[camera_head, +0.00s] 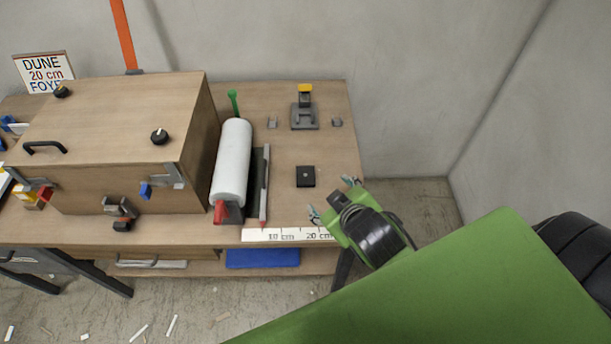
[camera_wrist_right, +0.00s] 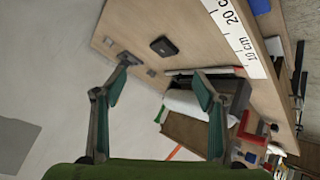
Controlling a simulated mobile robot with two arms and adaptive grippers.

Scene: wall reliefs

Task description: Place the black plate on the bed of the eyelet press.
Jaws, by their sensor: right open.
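The black plate (camera_head: 305,176) is a small dark square with a light spot at its middle, lying flat on the wooden bench. It also shows in the right wrist view (camera_wrist_right: 163,46). The eyelet press (camera_head: 304,112) stands behind it, with a grey base and bed and a yellow top. I see nothing lying on the bed. My right gripper (camera_head: 332,198) is open and empty, in front and to the right of the plate and apart from it. In the right wrist view its two fingers (camera_wrist_right: 164,72) are spread wide. My left gripper is not in view.
Two small grey blocks (camera_head: 272,122) (camera_head: 337,122) flank the press. A ruler strip (camera_head: 288,234) runs along the front edge. Bench between plate and press is clear.

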